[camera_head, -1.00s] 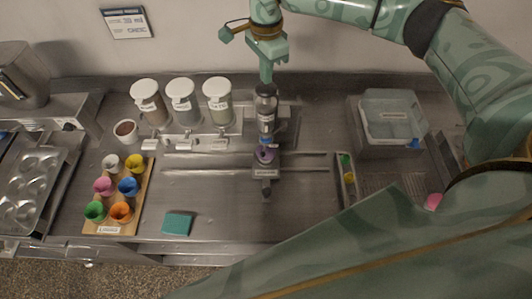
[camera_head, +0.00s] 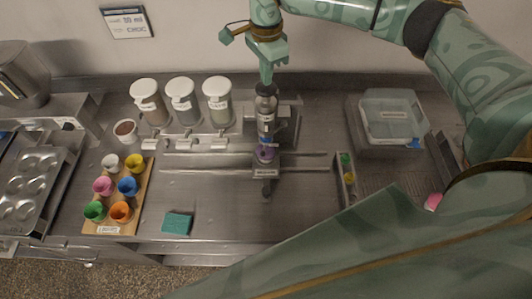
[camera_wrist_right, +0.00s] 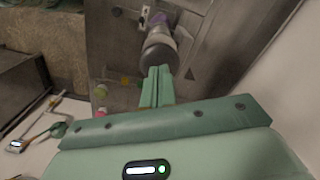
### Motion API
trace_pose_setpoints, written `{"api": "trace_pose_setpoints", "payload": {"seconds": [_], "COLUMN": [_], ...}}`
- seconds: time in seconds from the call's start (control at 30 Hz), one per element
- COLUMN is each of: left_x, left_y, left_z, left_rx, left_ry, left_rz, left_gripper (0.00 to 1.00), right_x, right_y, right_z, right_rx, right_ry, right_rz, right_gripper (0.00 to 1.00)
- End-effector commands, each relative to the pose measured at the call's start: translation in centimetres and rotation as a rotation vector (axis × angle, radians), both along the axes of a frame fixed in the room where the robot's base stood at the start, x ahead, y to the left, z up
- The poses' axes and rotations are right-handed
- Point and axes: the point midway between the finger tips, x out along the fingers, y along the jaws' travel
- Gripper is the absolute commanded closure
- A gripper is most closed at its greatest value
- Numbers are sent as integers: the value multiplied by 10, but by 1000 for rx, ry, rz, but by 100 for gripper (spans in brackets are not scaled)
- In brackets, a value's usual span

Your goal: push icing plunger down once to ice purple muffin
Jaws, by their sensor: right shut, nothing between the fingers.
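The icing dispenser (camera_head: 265,112) stands upright on the counter, a clear and dark cylinder with a label. Its round dark top also shows in the right wrist view (camera_wrist_right: 160,54). The fingertips appear to touch the plunger top, but I cannot tell for sure. My left gripper is not in view.
Several lidded canisters (camera_head: 182,100) stand left of the dispenser. A wooden board (camera_head: 144,193) with coloured cups is at the left. A teal sponge (camera_head: 177,224) lies near the front edge. A clear bin (camera_head: 393,117) stands at the right. A narrow tray (camera_head: 346,183) holds small coloured items.

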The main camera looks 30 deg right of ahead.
Motion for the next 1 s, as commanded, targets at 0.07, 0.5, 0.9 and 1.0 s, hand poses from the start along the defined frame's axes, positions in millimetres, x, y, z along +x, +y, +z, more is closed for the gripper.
{"api": "trace_pose_setpoints", "payload": {"seconds": [0.07,0.5,0.9,1.0], "left_x": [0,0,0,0], "left_y": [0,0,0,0], "left_z": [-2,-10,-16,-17], "left_rx": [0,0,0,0], "left_ry": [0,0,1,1], "left_rz": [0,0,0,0], "left_gripper": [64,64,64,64], "right_x": [0,0,0,-1], "right_y": [0,0,0,0], "right_z": [-4,-22,-39,-41], "right_rx": [0,0,-1,-1], "right_ry": [1,1,1,2], "right_rz": [0,1,0,1], "right_gripper": [100,100,100,100]}}
